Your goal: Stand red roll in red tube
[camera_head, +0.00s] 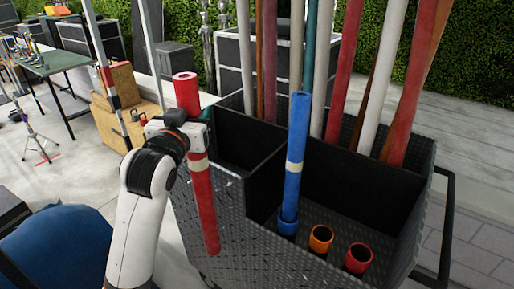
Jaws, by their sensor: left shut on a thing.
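The red roll (203,205) is long, with a pale band around it and a hollow top end. My left gripper (187,126) is shut on its upper part and holds it nearly upright, its lower end tilted a little to the right. The roll hangs in front of the black cart's left side wall, outside the bin. The red tube (358,258) is a short open cup at the right of the cart's front compartment, and it looks empty. My right gripper is not in view.
In the black cart (232,222), a blue roll (297,150) stands in a blue tube (288,224). An empty orange tube (320,239) is between the blue and red tubes. Several tall rolls stand along the back. A handle (447,230) is at the right.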

